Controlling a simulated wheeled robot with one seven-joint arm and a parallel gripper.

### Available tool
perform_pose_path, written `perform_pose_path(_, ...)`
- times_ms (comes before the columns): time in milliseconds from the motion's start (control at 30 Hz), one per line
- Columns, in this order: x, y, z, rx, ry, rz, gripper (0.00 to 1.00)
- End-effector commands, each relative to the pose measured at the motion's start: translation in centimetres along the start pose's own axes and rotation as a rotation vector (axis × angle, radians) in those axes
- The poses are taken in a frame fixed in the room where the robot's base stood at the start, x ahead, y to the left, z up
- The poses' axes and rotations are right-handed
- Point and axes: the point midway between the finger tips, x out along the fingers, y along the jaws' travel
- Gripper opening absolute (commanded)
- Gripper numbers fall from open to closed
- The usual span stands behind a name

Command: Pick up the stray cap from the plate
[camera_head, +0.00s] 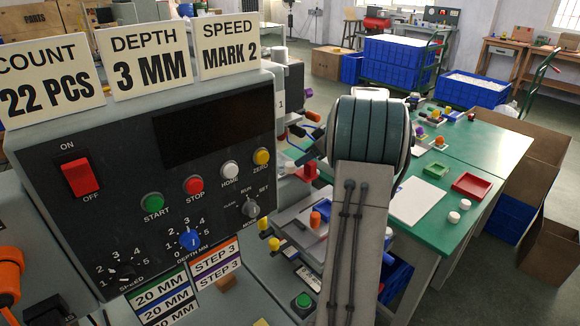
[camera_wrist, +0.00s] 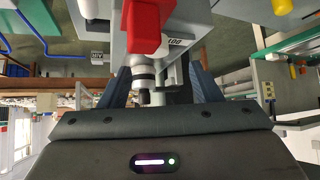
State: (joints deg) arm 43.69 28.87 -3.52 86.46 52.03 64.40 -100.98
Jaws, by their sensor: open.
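An orange cap (camera_head: 315,219) stands on the pale grey plate (camera_head: 290,215) of the machine, just left of my arm in the head view. A blue piece (camera_head: 323,203) is close behind it. The frames do not settle which piece is the stray cap. My arm hides part of the plate's right side, and my fingertips do not show in the head view. In the wrist view my gripper (camera_wrist: 160,78) is open, with its two dark blue-grey fingers apart. A red block and dark cylindrical machine parts show beyond and between them. No cap is seen held.
The control panel (camera_head: 150,170) with knobs and buttons fills the left. A green table (camera_head: 465,150) on the right holds a red tray (camera_head: 472,185), a green tray (camera_head: 435,171) and white caps (camera_head: 453,217).

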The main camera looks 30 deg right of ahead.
Motion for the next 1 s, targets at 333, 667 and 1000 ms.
perform_pose_path(333, 2.5, 0.2, 0.0, 0.003, 0.0, 0.0, 0.58)
perform_pose_path(667, 6.6, 0.6, -0.1, 0.003, 0.0, 0.002, 0.58)
perform_pose_path(1000, 6.7, 0.6, -0.1, 0.003, 0.0, 0.003, 0.19)
